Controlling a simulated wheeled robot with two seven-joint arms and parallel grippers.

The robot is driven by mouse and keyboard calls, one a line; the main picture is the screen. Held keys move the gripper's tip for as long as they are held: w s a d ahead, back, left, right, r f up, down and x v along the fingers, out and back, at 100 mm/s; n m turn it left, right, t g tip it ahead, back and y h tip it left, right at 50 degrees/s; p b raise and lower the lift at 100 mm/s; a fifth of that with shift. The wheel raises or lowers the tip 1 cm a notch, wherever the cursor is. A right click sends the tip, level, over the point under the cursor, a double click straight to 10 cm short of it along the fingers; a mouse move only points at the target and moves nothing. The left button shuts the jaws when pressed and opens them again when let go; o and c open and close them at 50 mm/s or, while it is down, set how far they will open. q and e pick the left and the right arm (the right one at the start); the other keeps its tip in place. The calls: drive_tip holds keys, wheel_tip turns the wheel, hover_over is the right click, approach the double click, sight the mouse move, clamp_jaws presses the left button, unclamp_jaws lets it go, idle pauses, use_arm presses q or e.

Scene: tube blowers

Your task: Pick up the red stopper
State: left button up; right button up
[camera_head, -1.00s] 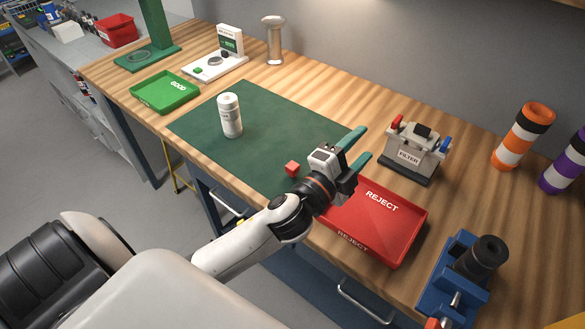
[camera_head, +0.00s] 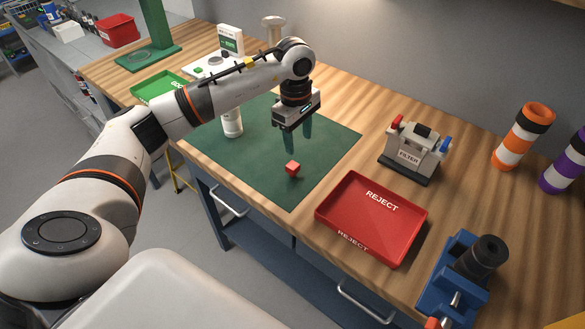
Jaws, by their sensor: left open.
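The red stopper, a small red cube-like piece (camera_head: 292,168), lies on the green mat (camera_head: 330,150) near its front edge. My left gripper (camera_head: 298,148) points down over the mat with its two teal fingers apart and nothing between them. Its fingertips are just above and behind the red piece in the picture and do not appear to touch it. My right gripper is not in view.
A red REJECT tray (camera_head: 412,225) lies right of the mat, with a grey FILTER device (camera_head: 410,155) behind it. A white bottle (camera_head: 232,126) stands on the mat, partly behind my arm. A blue fixture (camera_head: 450,275) stands at the front right.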

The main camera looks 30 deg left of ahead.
use_arm(q)
drive_tip(key=a, duration=0.2)
drive_tip(key=p, duration=0.2)
hover_over(293, 165)
drive_tip(key=shift+y, duration=0.3)
wheel_tip(293, 165, down, 6)
drive_tip(key=shift+s+r, duration=0.1)
drive_tip(key=shift+s, duration=0.05)
wheel_tip(293, 165, down, 5)
drive_tip(key=shift+r+p, duration=0.1)
drive_tip(key=shift+p, duration=1.15)
drive_tip(key=shift+f, duration=0.5)
drive_tip(key=shift+c, duration=0.2)
drive_tip(key=c, duration=1)
